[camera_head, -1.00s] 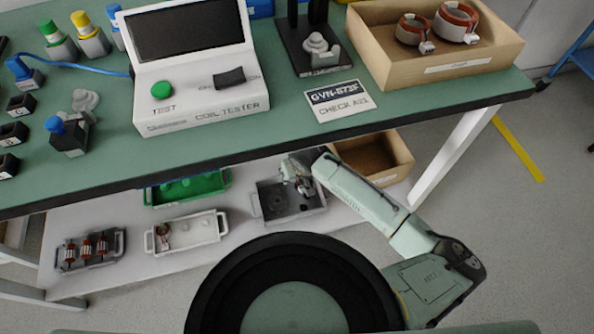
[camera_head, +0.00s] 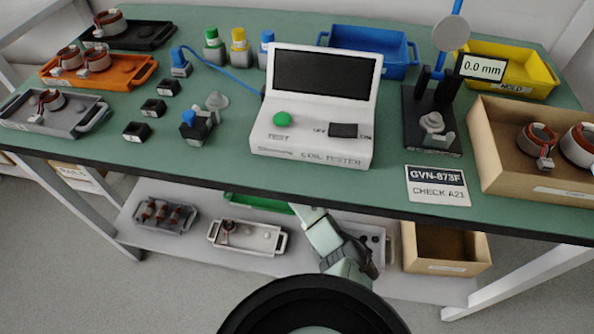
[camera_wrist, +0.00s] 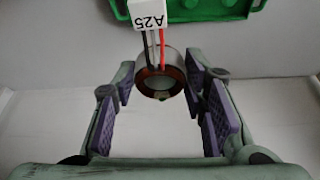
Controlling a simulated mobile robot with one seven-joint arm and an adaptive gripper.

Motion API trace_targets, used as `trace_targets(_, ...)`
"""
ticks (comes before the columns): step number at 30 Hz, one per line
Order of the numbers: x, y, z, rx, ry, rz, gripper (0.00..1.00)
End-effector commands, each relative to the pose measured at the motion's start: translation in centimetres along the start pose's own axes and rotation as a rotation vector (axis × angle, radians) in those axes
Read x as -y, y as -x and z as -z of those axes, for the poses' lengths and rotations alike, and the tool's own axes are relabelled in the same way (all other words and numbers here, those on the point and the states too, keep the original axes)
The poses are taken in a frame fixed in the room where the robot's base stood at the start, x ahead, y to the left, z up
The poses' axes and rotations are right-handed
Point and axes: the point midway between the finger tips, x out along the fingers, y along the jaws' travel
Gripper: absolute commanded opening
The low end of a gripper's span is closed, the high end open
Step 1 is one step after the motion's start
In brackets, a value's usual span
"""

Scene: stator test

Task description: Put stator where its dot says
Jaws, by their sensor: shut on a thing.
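In the wrist view my gripper (camera_wrist: 163,88) is shut on a stator (camera_wrist: 159,84), a ring with copper-brown windings. A black and a red lead run from it to a white connector (camera_wrist: 150,14) marked A25. A small greenish spot shows at the ring's lower edge. A sign (camera_head: 437,189) reads "GVN-873F CHECK A21".
On the table stand grey (camera_head: 85,120), orange (camera_head: 118,80), black (camera_head: 150,38), blue (camera_head: 385,62) and yellow (camera_head: 535,72) trays, a coil tester (camera_head: 312,140) and a cardboard box (camera_head: 500,165) with stators. The shelf holds a white tray (camera_head: 262,245) and another box (camera_head: 450,266). The table edge overhangs the shelf.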

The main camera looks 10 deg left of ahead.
Motion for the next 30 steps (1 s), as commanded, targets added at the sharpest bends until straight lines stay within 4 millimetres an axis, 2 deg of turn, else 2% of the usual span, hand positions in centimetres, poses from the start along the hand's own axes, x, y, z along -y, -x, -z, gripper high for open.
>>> trace_targets(1,1.7,-0.2,-1.7,0.014,-0.015,-0.003,0.07)
trace_targets(5,3.2,-1.9,-5.8,0.016,-0.072,-0.029,0.07)
trace_targets(9,2.9,-3.8,-10.1,0.013,-0.117,-0.048,0.07)
trace_targets(15,1.1,-5.8,-15.1,0.006,-0.150,-0.063,0.07)
trace_targets(21,-0.3,-6.7,-17.4,0.000,-0.162,-0.067,0.07)
trace_targets(30,-0.5,-7.9,-18.2,-0.002,-0.163,-0.067,0.07)
